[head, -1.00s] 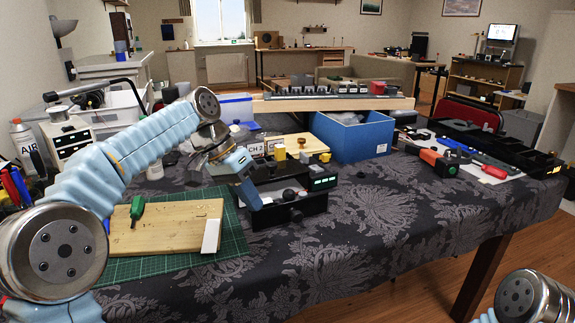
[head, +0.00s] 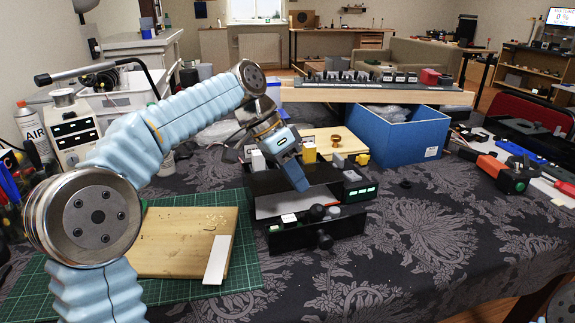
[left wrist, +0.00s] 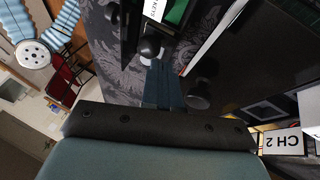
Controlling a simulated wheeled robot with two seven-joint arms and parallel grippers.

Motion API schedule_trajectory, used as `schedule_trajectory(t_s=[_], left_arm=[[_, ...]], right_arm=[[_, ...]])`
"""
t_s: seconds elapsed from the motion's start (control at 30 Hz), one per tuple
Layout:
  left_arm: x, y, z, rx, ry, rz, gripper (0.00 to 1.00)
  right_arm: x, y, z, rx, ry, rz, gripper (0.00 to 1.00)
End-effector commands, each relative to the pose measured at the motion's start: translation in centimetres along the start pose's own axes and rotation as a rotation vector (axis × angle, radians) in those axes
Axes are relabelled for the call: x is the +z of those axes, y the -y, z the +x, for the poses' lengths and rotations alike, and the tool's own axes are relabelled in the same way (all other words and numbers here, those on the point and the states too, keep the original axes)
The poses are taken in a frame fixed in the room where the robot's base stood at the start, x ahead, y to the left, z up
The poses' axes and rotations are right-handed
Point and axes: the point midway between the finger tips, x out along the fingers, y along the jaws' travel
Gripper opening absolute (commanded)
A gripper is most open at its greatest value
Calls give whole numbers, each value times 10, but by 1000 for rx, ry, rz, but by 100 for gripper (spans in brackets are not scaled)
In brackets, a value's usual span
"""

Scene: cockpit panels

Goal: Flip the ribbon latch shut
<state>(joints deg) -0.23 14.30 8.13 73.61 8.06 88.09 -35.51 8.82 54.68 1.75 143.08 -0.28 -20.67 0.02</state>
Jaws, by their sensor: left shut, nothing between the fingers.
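A black cockpit unit (head: 280,239) with knobs and small green displays stands on the cloth-covered table in the head view. A pale flat strip (head: 270,207) lies in its open middle. I cannot make out the ribbon latch for certain. My left gripper (head: 302,186) points down over the middle of the unit, behind its front panel. It is shut and empty. In the left wrist view its closed fingertips (left wrist: 160,68) are beside a round black knob (left wrist: 150,47); I cannot tell whether they touch. My right gripper is out of view.
A wooden board (head: 180,245) lies on a green cutting mat (head: 252,265) to the left. A blue box (head: 400,135) stands behind right. Tools, including an orange-and-black one (head: 495,170), lie at the far right. The cloth in front right is clear.

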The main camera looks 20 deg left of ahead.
Motion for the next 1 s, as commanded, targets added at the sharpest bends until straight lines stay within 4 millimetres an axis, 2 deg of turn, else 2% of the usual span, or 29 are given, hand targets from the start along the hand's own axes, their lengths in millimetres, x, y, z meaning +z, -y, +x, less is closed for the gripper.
schedule_trajectory(t_s=[0.1, 0.3, 0.67, 1.0], left_arm=[[0, 0, 17, 1, 1, 0, 0], [0, 0, 30, 0, 0, 0, 0], [0, 0, 31, -2, 0, 0, 0], [1, -5, 33, -68, -7, 35, 0]], right_arm=[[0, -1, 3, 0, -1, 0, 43], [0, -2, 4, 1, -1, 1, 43], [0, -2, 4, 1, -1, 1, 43], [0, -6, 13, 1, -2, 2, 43]])
